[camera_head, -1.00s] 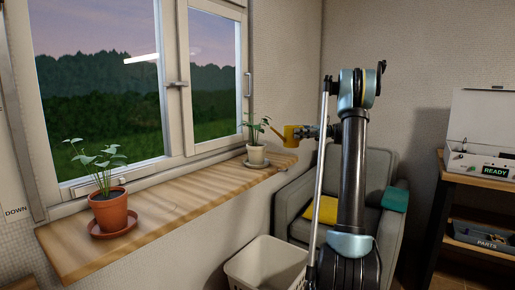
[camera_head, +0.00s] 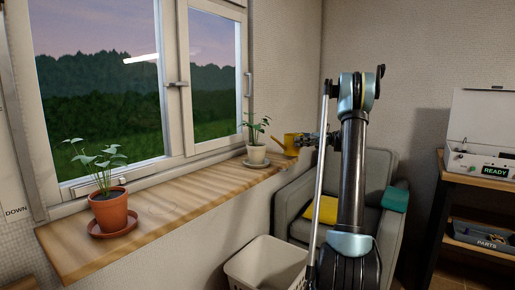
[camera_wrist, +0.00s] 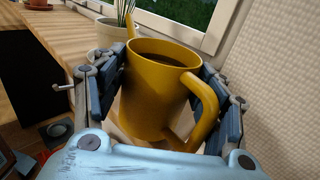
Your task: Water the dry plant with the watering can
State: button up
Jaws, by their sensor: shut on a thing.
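The yellow watering can (camera_head: 292,145) is at the far right end of the windowsill, beside the plant in the white pot (camera_head: 257,154). My gripper (camera_head: 308,139) is shut on its body. In the wrist view the can (camera_wrist: 155,90) sits between the two fingers of my gripper (camera_wrist: 160,95), with its handle at the right and its spout pointing away toward the white pot (camera_wrist: 113,33). Dark content shows inside the can. A second plant, in a terracotta pot (camera_head: 110,211), stands at the near left. Both plants have green leaves; I cannot tell which is dry.
The wooden windowsill (camera_head: 180,212) is clear between the two pots. A grey armchair (camera_head: 380,180) with a yellow cushion stands below the can. A white basket (camera_head: 265,265) is on the floor. A shelf with a white case (camera_head: 480,160) is at the right.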

aim_at(291, 135)
jog(key=shift+s+a+r+n+h, duration=0.25)
jog(key=shift+a+r+h, duration=0.05)
jog(key=shift+r+h, duration=0.1)
jog(key=shift+s+a+r+n+h, duration=0.2)
jog(key=shift+a+r+n+h, duration=0.1)
jog(key=shift+r+h, duration=0.1)
jog(key=shift+n+t+h, duration=0.25)
jog(key=shift+t+h, duration=0.05)
jog(key=shift+h, duration=0.5)
jog(key=shift+s+a+r+p, duration=0.25)
jog(key=shift+r+p, duration=0.2)
jog(key=shift+r, duration=0.25)
jog(key=shift+s+a+r+p, duration=0.1)
jog(key=shift+a+r+p, duration=0.25)
jog(key=shift+r, duration=0.3)
jog(key=shift+s+a+r+p, duration=0.2)
jog(key=shift+r+p, duration=0.3)
jog(key=shift+r, duration=0.2)
jog(key=shift+s+a+r+p, duration=0.15)
jog(key=shift+a+r+p, duration=0.1)
jog(key=shift+r+p, duration=0.15)
dwell(0.6)
jog(key=shift+f, duration=0.1)
